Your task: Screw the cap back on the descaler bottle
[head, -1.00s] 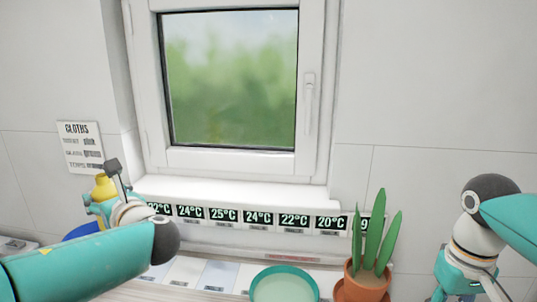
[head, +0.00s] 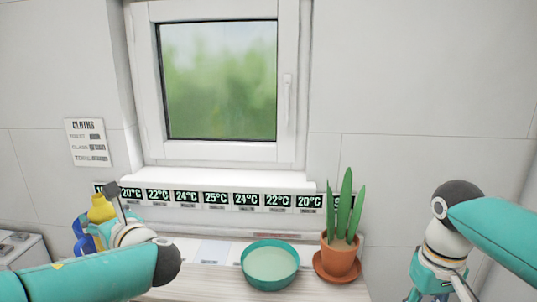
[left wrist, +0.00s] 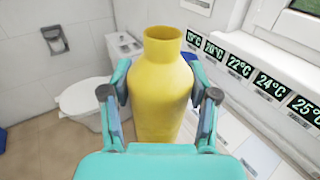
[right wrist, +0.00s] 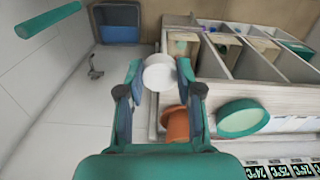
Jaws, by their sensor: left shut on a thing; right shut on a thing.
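The descaler bottle is yellow, with an open, uncapped neck; it shows in the head view (head: 100,210) at the lower left and large in the left wrist view (left wrist: 160,100). My left gripper (left wrist: 158,72) is shut around its upper body, below the neck, and the bottle looks roughly upright. The cap (right wrist: 160,73) is a white round piece in the right wrist view. My right gripper (right wrist: 160,66) is shut on it, with the cap between the fingertips. In the head view the right arm is at the right; its fingers and the cap are out of sight. Bottle and cap are far apart.
A green round bowl (head: 270,268) and a potted plant (head: 341,258) on a saucer stand on the surface below the window, between my arms. A row of temperature displays (head: 216,198) runs along the wall. A toilet (left wrist: 90,100) shows in the left wrist view.

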